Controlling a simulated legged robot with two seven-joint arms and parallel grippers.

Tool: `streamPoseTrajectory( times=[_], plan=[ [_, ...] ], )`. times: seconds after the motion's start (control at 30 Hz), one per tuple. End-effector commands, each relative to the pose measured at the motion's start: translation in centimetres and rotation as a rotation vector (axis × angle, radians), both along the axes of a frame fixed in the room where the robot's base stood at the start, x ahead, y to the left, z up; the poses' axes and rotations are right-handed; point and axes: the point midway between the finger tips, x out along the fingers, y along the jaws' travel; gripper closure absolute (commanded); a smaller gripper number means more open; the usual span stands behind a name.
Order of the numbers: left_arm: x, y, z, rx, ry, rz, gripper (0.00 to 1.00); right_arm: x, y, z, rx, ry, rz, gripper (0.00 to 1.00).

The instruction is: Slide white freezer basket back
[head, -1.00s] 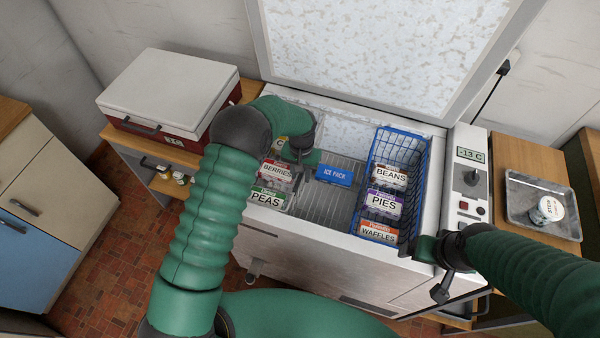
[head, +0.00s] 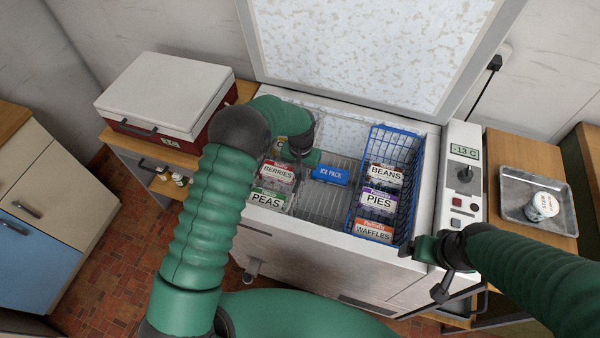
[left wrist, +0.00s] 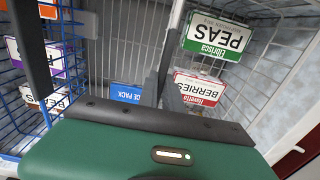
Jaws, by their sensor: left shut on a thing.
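The white freezer basket, its pale rim showing in the left wrist view (left wrist: 177,18), stands at the left inside the open chest freezer (head: 300,226). It holds the BERRIES box (head: 278,172) and the PEAS box (head: 267,199). My left gripper (head: 298,153) reaches into the freezer and is shut on the basket's rim; in the head view my own arm hides part of the basket. My right gripper (head: 420,248) is by the freezer's front right corner, outside the baskets; its jaws are too unclear to tell.
A blue basket (head: 408,148) with BEANS, PIES and WAFFLES boxes stands at the freezer's right. A blue ice pack (head: 330,174) lies between the baskets. The raised lid (head: 375,45) is behind. A cooler (head: 165,95) is left; a metal tray (head: 520,185) is right.

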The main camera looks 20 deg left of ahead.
Motion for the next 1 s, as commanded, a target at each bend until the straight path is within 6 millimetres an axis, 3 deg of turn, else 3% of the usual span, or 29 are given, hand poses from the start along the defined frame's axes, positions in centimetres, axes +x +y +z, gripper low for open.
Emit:
streamPoseTrajectory(
  times=[0.8,1.0],
  plan=[
    [-0.5,0.2,-0.4,0.002,0.013,0.000,1.00,0.0,0.0,0.0,0.000,0.000,0.000,0.14],
    [-0.4,2.3,-0.3,0.003,0.014,0.003,1.00,0.0,0.0,0.1,0.000,0.000,0.000,0.14]
  ],
)
